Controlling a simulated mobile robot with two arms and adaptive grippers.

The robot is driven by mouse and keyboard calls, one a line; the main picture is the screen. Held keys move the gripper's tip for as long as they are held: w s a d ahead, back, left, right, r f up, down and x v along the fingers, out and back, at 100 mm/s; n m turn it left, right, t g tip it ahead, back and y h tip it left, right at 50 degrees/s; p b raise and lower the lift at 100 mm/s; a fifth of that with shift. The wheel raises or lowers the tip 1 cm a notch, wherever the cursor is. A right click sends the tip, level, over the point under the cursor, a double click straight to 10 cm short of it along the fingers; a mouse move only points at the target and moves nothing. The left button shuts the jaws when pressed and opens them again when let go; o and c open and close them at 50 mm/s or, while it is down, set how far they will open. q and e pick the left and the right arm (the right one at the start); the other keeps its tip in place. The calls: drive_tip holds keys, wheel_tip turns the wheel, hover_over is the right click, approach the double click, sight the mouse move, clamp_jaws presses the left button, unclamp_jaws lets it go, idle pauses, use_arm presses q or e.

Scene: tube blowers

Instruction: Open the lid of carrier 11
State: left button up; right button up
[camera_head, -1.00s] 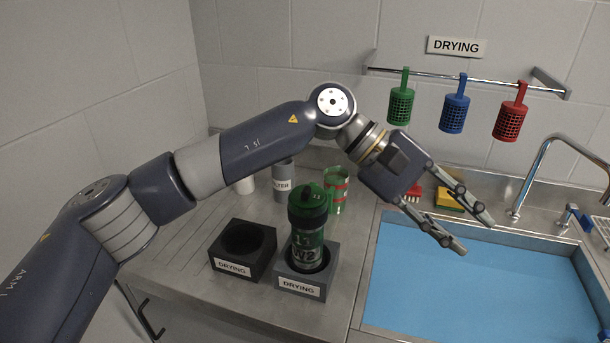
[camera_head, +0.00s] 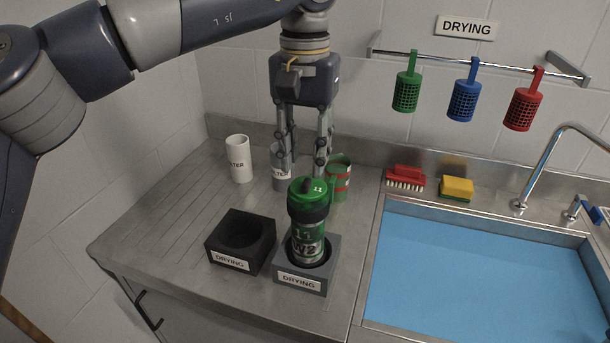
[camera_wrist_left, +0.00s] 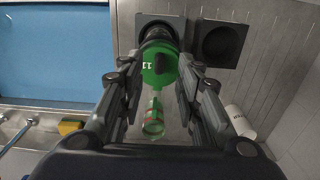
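Carrier 11 (camera_head: 308,222) is a green and dark tube marked 11 and W2. It stands upright, leaning slightly, in the grey drying block (camera_head: 306,284). Its green lid (camera_head: 308,193) is on top and looks shut. In the left wrist view the lid (camera_wrist_left: 158,65) shows beyond and between my fingers. My left gripper (camera_head: 303,170) points down above and behind the carrier, fingers apart, with nothing between them. It appears not to touch the lid. My right gripper is not in view.
An empty black drying block (camera_head: 241,258) stands left of the grey one. A white filter cup (camera_head: 239,158), a grey cup (camera_head: 281,178) and a green-red cup (camera_head: 341,184) stand behind. The blue sink (camera_head: 470,285) is right. Baskets hang from the rail (camera_head: 440,71).

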sight(305, 184)
use_arm(q)
drive_tip(key=shift+f, duration=2.45)
clamp_jaws()
